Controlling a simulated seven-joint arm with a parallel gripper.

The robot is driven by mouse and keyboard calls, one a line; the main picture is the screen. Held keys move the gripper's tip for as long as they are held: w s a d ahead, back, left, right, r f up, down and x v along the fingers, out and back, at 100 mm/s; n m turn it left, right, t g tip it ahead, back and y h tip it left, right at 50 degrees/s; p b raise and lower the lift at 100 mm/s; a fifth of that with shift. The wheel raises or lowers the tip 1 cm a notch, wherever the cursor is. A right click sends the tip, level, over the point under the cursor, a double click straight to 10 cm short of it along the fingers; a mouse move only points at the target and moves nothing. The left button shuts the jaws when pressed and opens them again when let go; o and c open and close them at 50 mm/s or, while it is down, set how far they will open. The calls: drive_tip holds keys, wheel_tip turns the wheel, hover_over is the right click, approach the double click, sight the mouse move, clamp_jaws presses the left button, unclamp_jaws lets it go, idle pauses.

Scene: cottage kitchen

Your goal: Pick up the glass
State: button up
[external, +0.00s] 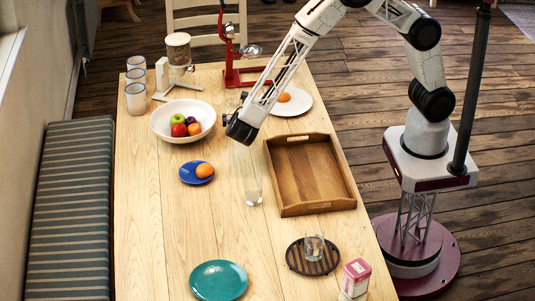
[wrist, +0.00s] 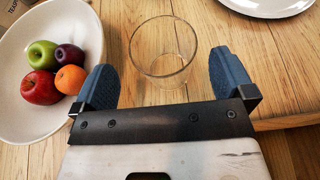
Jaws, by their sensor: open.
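A clear, empty glass (wrist: 163,72) stands upright on the wooden table in the wrist view. My gripper (wrist: 164,78) is open, with one blue-grey finger to each side of the glass in the picture. No contact shows; I cannot tell how deep the glass is between the fingers. In the external view my gripper (external: 231,112) is low over the table, between the white bowl and the white plate, and that glass is mostly hidden behind it. Another short glass (external: 314,247) stands on a dark round slatted mat (external: 296,265) at the front right.
The white fruit bowl (wrist: 22,112) is close left of my gripper. A white plate (external: 303,108) and a wooden tray (external: 345,204) are to the right. A tall clear vessel (external: 253,188) stands nearer the front. A blue plate (external: 188,178) holds an orange fruit.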

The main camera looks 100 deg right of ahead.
drive_tip(key=shift+d, duration=0.1)
drive_tip(key=shift+x, duration=2.55)
drive_tip(key=shift+s, duration=0.15)
drive_tip(key=c, duration=1.2)
drive_tip(key=shift+r, duration=0.15)
